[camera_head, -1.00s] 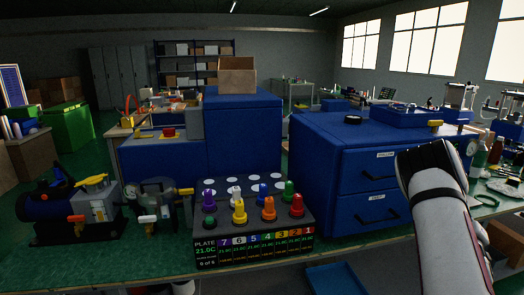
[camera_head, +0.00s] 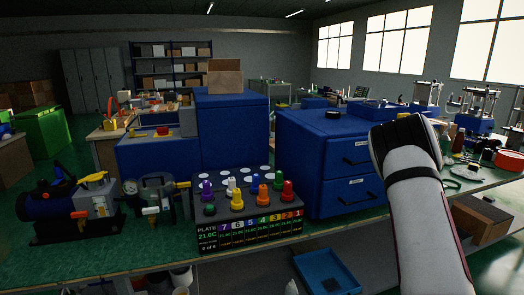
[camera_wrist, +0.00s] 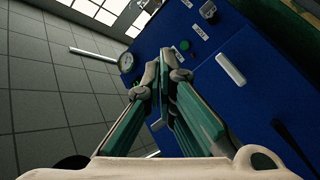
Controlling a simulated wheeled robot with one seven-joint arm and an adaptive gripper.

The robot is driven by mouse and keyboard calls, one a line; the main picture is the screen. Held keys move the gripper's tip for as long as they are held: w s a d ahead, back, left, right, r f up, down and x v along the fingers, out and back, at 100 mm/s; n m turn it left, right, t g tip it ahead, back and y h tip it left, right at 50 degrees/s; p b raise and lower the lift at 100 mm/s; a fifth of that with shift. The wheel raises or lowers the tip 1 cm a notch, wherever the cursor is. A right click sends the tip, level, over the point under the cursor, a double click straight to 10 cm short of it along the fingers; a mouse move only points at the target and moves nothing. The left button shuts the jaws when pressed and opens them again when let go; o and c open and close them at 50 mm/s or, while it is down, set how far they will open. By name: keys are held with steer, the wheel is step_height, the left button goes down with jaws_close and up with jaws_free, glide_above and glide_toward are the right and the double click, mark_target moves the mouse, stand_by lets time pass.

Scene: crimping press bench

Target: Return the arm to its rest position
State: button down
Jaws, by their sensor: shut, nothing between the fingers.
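My arm rises at the right of the head view, a white and dark link in front of the bench and the blue drawer cabinet (camera_head: 300,165). My gripper is outside the head view. In the wrist view my gripper (camera_wrist: 160,78) has its two green-sided fingers drawn together at the tips, with nothing visible between them. Beyond the fingers is a blue panel (camera_wrist: 215,75) with a round gauge (camera_wrist: 126,62), a green button (camera_wrist: 185,45) and a pale handle (camera_wrist: 230,69). The fingertips overlap the panel in the picture; I cannot tell the distance.
A rack of coloured pegs (camera_head: 248,215) stands at the front of the green bench (camera_head: 110,235). A pump (camera_head: 70,212) is at the left. A blue tray (camera_head: 328,272) lies below the bench edge. Bottles and presses (camera_head: 480,105) stand at the right.

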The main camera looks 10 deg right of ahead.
steer(key=a+r+m+g+y+p, duration=0.2)
steer(key=a+r+m+y, duration=0.2)
steer(key=a+r, duration=0.75)
steer(key=s+a+r+n+g+y+p, duration=0.1)
steer(key=s+a+r+y, duration=0.2)
steer(key=a, duration=0.7)
steer(key=s+a+r+g+y+p, duration=0.15)
steer(key=s+a, duration=0.35)
steer(key=a, duration=0.5)
steer(key=s+a+r+n+g+y, duration=0.1)
steer(key=s+a, duration=0.5)
steer(key=s, duration=0.3)
steer(key=s+a+r+n+g+y+p, duration=0.1)
steer(key=s+a, duration=0.5)
steer(key=s, duration=0.3)
steer(key=s+a+r+n+g+y, duration=0.1)
steer(key=s+a+g+y, duration=0.1)
steer(key=s+a, duration=0.4)
steer(key=s, duration=0.3)
steer(key=shift+s+a+r+p, duration=0.3)
steer(key=shift+s+a+p, duration=0.1)
